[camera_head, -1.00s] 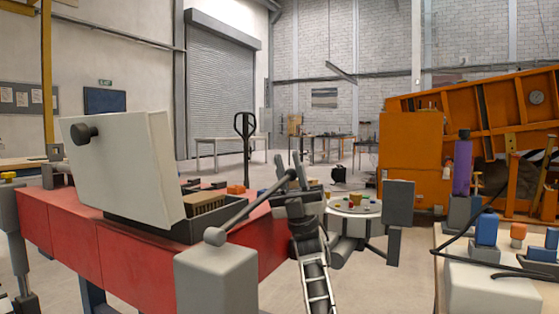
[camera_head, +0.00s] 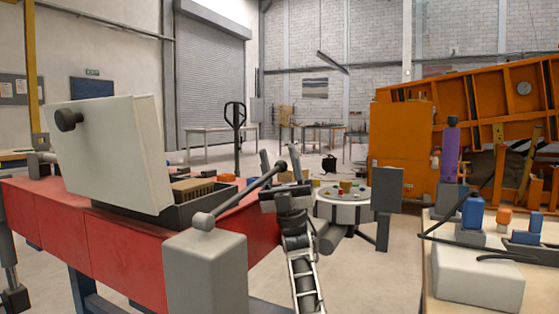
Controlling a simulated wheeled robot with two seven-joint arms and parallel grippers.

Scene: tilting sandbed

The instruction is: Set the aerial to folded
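The rod with a dark ball tip (camera_head: 240,196), which I take to be the aerial, rises at a slant to the right from a round pivot on a pale grey block (camera_head: 205,270). My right gripper (camera_head: 280,160) is behind the rod's upper end, with its fingers pointing up and spread apart. The ball tip shows between the fingers in the picture. I cannot tell whether they touch it, and nothing shows clamped. My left gripper is not in view.
A red bench (camera_head: 60,230) carries a case with a raised white lid (camera_head: 110,150). A round white table (camera_head: 345,193) stands behind my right arm. A bench at right holds a white box (camera_head: 475,275), cables and coloured blocks. An orange machine (camera_head: 400,135) stands behind.

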